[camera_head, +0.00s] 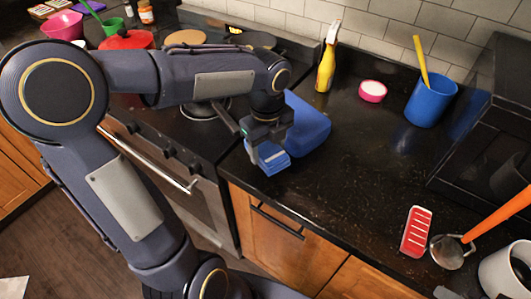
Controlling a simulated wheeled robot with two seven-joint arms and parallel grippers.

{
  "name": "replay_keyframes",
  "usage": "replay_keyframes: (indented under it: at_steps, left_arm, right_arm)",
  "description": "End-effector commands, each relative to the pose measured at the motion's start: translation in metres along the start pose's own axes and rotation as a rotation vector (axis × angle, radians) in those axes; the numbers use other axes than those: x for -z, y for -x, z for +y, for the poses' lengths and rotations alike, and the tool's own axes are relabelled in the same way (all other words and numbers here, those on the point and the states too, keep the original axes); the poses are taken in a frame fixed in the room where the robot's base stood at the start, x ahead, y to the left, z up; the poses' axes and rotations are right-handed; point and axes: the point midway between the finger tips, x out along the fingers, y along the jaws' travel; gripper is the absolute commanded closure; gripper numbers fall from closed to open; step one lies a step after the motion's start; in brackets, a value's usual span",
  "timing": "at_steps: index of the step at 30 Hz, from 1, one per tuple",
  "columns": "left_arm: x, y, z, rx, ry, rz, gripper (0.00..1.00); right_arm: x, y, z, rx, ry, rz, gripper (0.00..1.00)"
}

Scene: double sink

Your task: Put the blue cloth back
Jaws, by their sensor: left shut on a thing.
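The blue cloth (271,158) shows as a small flat blue piece with pale stripes, low in the jaws of my left gripper (265,138). My left gripper is shut on it, over the counter's front edge near the stove. A larger plain blue block-like object (308,124) stands on the counter directly behind and right of the gripper. The gripper hides part of both, and I cannot tell whether they touch. My right gripper is not in view.
A yellow spray bottle (326,68), a pink-rimmed bowl (372,91) and a blue cup (431,100) stand behind. A red slotted piece (416,232) and a ladle (449,252) lie at front right. The dark counter's middle (350,170) is clear. The stove is left.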

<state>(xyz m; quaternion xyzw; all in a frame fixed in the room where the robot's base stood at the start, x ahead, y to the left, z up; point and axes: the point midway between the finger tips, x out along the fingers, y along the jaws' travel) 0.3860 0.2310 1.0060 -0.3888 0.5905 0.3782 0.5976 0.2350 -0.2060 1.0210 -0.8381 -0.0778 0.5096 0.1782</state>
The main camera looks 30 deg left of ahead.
Motion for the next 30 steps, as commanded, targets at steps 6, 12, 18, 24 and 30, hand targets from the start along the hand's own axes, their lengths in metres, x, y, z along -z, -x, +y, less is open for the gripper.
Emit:
replay_keyframes:
  at_steps: [6, 12, 18, 24, 30]
  left_arm:
    - [-0.013, -0.017, -0.006, 0.0, 0.001, 0.0, 0.69]
    - [-0.02, -0.044, -0.008, -0.004, 0.0, 0.001, 0.69]
    - [-0.02, -0.057, -0.008, 0.001, -0.001, -0.001, 0.69]
    - [-0.019, -0.057, -0.008, 0.001, 0.0, -0.001, 0.69]
    - [-0.019, -0.059, -0.008, 0.0, 0.0, -0.001, 0.3]
  right_arm:
    - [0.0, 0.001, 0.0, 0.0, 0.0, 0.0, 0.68]
    - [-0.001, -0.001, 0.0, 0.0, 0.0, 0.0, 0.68]
    - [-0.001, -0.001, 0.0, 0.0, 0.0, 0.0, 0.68]
    - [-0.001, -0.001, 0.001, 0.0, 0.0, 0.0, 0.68]
    - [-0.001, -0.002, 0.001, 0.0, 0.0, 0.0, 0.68]
